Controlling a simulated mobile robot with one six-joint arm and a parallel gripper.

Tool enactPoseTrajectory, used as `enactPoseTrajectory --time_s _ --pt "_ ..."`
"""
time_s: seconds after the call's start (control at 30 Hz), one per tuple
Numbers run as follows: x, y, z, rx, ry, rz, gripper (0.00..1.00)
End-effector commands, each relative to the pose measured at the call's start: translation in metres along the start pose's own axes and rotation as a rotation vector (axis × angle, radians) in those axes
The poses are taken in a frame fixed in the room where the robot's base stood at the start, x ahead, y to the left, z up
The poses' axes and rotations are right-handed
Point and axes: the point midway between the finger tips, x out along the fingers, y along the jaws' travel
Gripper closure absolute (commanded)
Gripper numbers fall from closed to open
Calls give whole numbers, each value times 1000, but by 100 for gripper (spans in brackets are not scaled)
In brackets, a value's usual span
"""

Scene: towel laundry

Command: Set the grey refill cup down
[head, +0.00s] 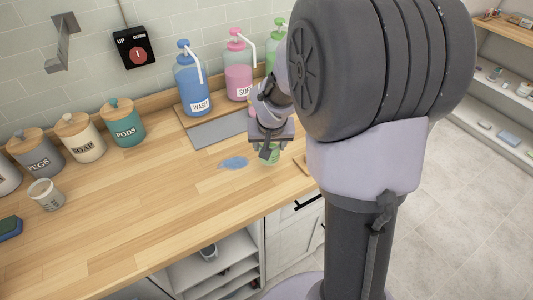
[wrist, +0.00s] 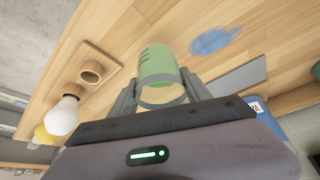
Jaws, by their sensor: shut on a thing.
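My gripper (head: 268,152) is shut on a green cup (head: 272,154) over the wooden counter, right of a blue puddle (head: 234,162). In the wrist view the green cup (wrist: 157,64) sits between the two fingers of my gripper (wrist: 162,97), with dark marks on its side and its pale inside showing. The held cup looks green, not grey. I cannot tell whether its base touches the counter. A pale greyish cup (head: 46,194) with small marks stands at the counter's left, apart from my gripper.
Blue WASH (head: 192,82) and pink (head: 238,68) pump bottles stand behind a grey tray (head: 220,130). PEGS (head: 36,154), SOAP (head: 80,138) and PODS (head: 122,123) jars line the back left. A wooden block with a hole (wrist: 92,71) and a white bulb (wrist: 62,114) are near the cup.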

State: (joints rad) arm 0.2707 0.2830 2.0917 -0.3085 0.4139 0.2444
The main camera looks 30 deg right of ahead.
Motion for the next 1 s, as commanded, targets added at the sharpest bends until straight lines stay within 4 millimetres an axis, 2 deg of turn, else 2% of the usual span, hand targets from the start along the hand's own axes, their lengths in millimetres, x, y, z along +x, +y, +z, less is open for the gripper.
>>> enactPoseTrajectory --time_s 0.03,0.13,0.2,0.53,0.57,0.67,1.0 --pt "4 -7 -3 -2 1 -1 88" --pt "28 -6 8 1 -2 0 88" --pt "37 -6 12 0 -1 0 88" --pt "38 -5 12 1 1 0 88" --pt "38 -5 13 1 0 0 42" --pt "37 -5 12 1 0 0 22" --pt "32 -5 10 1 0 0 22"
